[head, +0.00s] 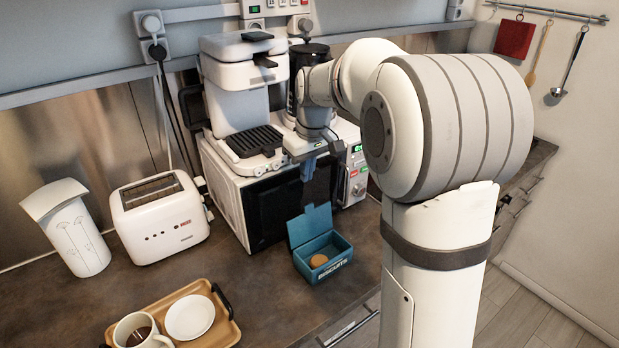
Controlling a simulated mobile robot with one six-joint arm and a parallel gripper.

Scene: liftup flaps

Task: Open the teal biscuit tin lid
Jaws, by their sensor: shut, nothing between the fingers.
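The teal biscuit tin (322,268) sits on the counter in front of the microwave, with lettering on its front. Its lid (310,226) stands raised at the back edge, open and roughly upright. A round biscuit (318,261) lies inside. My gripper (307,175) is above and behind the lid, in front of the microwave door, pointing down. It is shut and empty, apart from the lid. The fingertips are small and dark against the door.
A microwave (270,205) with a coffee machine (240,90) on top stands behind the tin. A toaster (160,212) is to the left. A wooden tray (222,330) with a mug (137,331) and plate (190,316) lies front left. Counter between tray and tin is clear.

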